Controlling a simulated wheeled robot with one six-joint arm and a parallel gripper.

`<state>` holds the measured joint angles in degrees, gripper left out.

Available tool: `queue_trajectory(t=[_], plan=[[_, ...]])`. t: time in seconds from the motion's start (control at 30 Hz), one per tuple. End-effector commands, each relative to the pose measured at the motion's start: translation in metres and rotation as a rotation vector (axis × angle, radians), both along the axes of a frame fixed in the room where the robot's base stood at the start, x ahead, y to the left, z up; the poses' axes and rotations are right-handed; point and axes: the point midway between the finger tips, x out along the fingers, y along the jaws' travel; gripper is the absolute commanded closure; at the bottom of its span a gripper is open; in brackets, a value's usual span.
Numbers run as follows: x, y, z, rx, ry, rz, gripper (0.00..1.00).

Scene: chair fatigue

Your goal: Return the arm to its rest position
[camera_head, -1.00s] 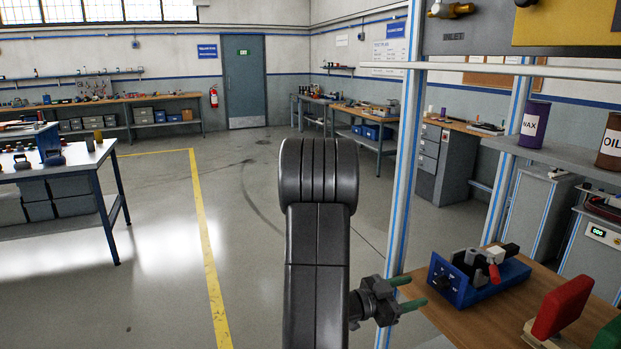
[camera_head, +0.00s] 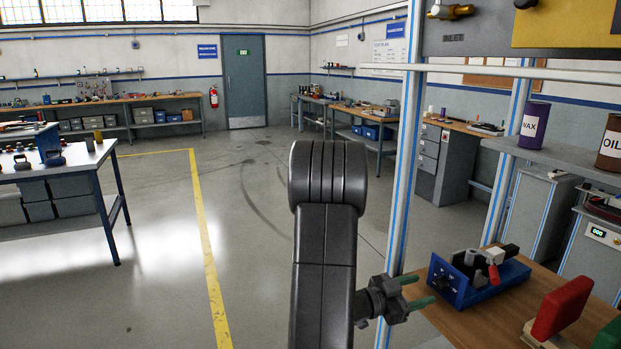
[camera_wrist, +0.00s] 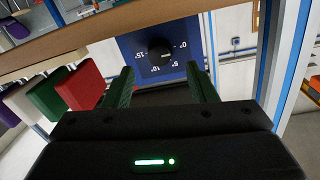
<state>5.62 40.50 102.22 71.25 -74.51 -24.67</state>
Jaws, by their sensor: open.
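My gripper (camera_head: 422,290) is at the lower middle of the head view, with its green fingers pointing right toward the wooden bench (camera_head: 468,325). Its two fingers are apart with nothing between them. In the wrist view my gripper (camera_wrist: 162,88) also shows open. Beyond its fingers is the blue face of a device with a black knob and a number scale (camera_wrist: 158,50). In the head view this blue device (camera_head: 480,280) sits on the bench, apart from the fingers.
A blue-striped upright post (camera_head: 401,170) stands close to my gripper. A red block (camera_head: 562,308) is on the bench at right. A shelf (camera_head: 560,155) holds the WAX can (camera_head: 533,125) and OIL can (camera_head: 613,143). The floor (camera_head: 160,250) at left is clear.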

Motion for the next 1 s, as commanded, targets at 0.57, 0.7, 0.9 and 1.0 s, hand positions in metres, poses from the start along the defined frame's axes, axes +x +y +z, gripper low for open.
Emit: queue_trajectory(t=[0.57, 0.7, 0.9, 1.0], plan=[[0.014, -0.045, -0.003, 0.127, -0.310, 0.000, 0.48], [0.013, -0.045, -0.003, 0.180, -0.439, 0.000, 0.48], [0.013, -0.045, -0.003, 0.255, -0.622, -0.001, 0.48], [0.013, -0.045, -0.003, 0.293, -0.712, -0.001, 0.48]])
